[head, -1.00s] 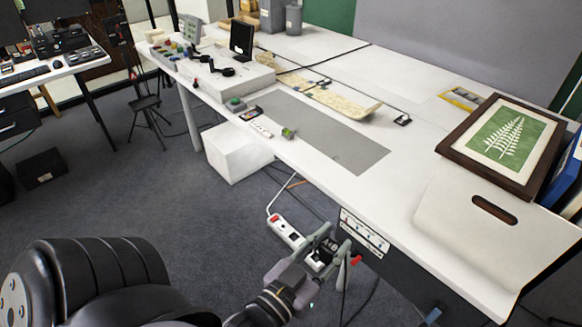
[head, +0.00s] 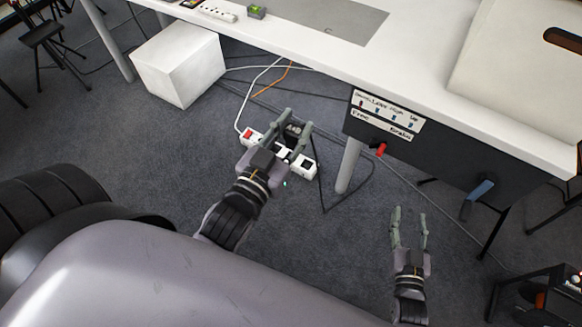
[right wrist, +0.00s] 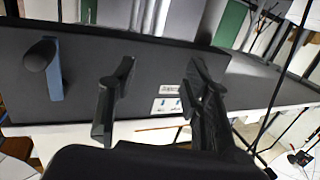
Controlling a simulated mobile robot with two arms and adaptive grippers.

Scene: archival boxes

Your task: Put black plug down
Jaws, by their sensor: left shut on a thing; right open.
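A black plug (head: 293,131) sits between the fingers of my left gripper (head: 297,120) in the head view. The gripper is shut on it, and the fingers hide part of it. A white power strip (head: 304,169) with a red switch lies on the floor, partly behind this gripper. I cannot tell whether the plug touches the strip. My right gripper (head: 410,212) is open and empty, to the right of the left one. Its spread fingers also show in the right wrist view (right wrist: 160,70), with nothing between them.
The white table (head: 420,95) stands ahead, with a dark control panel (head: 440,140) bearing a red knob (head: 379,148) and a blue handle (head: 478,196). A table leg (head: 348,165) stands right of the strip. A white box (head: 180,65) and loose cables lie on the carpet.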

